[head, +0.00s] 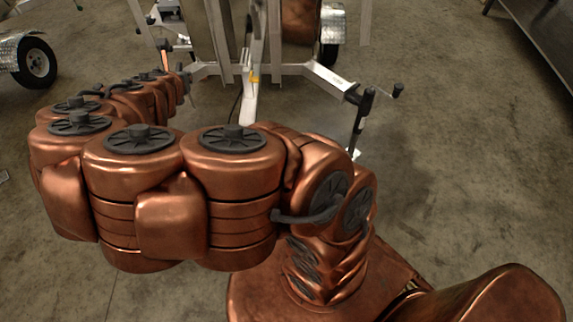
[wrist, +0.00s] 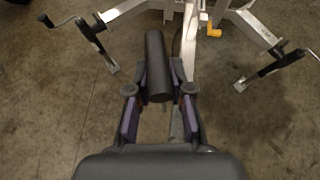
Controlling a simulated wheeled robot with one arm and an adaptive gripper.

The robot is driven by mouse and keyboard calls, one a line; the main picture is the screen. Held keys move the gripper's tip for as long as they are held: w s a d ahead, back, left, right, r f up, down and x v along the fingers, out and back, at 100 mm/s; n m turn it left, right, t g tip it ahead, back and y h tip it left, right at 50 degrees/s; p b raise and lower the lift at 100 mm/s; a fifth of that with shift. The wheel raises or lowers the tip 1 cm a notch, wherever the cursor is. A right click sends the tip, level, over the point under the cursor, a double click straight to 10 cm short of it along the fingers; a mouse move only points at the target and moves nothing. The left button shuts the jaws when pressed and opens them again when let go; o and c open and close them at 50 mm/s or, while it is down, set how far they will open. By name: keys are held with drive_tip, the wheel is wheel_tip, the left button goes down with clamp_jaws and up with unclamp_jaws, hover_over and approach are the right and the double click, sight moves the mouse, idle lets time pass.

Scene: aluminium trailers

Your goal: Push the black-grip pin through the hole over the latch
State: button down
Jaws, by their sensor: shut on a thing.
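In the wrist view my gripper (wrist: 159,88) is shut on a thick black cylindrical grip (wrist: 156,62), one finger on each side. The grip points up the picture, towards the trailer; the pin's shank cannot be made out clearly. A yellow-orange piece, which looks like the latch (wrist: 214,32), is on the trailer's pale metal tongue, up and right of the grip and apart from it. The yellow piece also shows in the head view (head: 254,78). The hole is too small to see. In the head view my arm reaches to the upper left and mostly hides the gripper.
Aluminium trailer frame (head: 320,75) stands ahead, with a black-handled jack (head: 363,110) at its right end. In the wrist view black cranks stand left (wrist: 90,32) and right (wrist: 280,65). A wheel (head: 35,63) is at far left.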

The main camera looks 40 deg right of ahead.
drive_tip(key=s+d+f+m+g+y+b, duration=0.1)
drive_tip(key=d+f+m+g+b, duration=0.3)
drive_tip(key=f, duration=0.4)
drive_tip(key=s+d+f+m+g+y+b, duration=0.1)
drive_tip(key=f+m+g+b, duration=0.25)
drive_tip(key=f+b, duration=0.35)
drive_tip(key=s+d+f+m+g+y+b, duration=0.1)
drive_tip(key=d+f+m+g+b, duration=0.25)
drive_tip(key=f, duration=0.65)
drive_tip(key=s+d+f+m+t+y+b, duration=0.1)
drive_tip(key=s+d+f+m+y+b, duration=0.3)
drive_tip(key=f, duration=0.6)
drive_tip(key=s+d+f+m+t+y+b, duration=0.1)
drive_tip(key=s+d+f+m+y+b, duration=0.2)
drive_tip(key=s+d+f+m+b, duration=0.3)
drive_tip(key=s+d+f+b, duration=0.3)
drive_tip(key=d+f+b, duration=0.1)
drive_tip(key=shift+s+d+y+b, duration=0.15)
drive_tip(key=shift+d+y+b, duration=0.15)
drive_tip(key=shift+d+y, duration=0.1)
drive_tip(key=shift+t+h+b, duration=0.4)
drive_tip(key=shift+t+b, duration=0.3)
drive_tip(key=shift+b, duration=0.4)
drive_tip(key=shift+w+a+r+p, duration=0.1)
drive_tip(key=shift+w+a+p, duration=0.1)
drive_tip(key=shift+w+a, duration=0.85)
drive_tip(key=shift+w+a+r+p, duration=0.1)
drive_tip(key=shift+w+a+p, duration=0.05)
drive_tip(key=shift+w+a, duration=0.85)
